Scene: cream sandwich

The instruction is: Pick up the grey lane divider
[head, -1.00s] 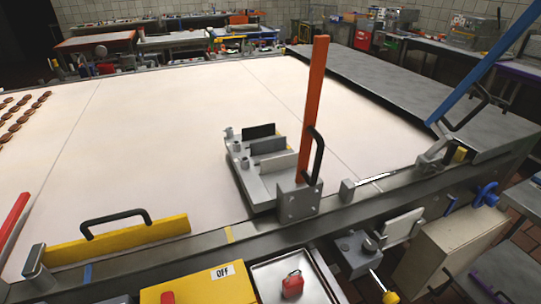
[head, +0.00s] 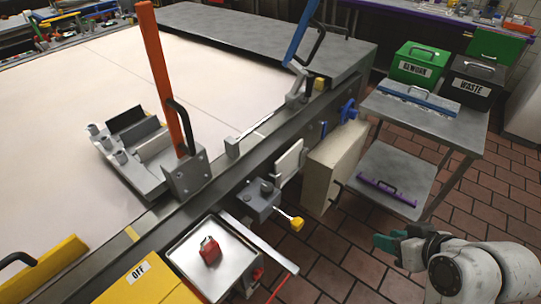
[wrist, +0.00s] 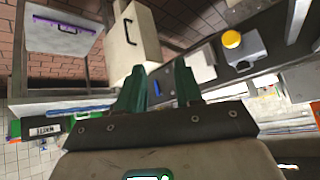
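A grey lane divider (head: 137,132) stands in a grey rack (head: 146,184) on the pale belt, left of centre in the head view. It is between a black divider (head: 125,119) and a whitish divider (head: 153,146) and is partly covered by them. My gripper (head: 388,243) is at the lower right of the head view, over the tiled floor, far from the rack. In the wrist view its two green fingers (wrist: 158,88) stand apart with nothing between them. The rack is not recognisable in the wrist view.
An orange upright bar (head: 165,75) stands right beside the rack. A blue raised bar (head: 302,35) is farther right. A metal tray with a red object (head: 210,251) is at the front. A grey cart (head: 430,118) with green and black bins is at right.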

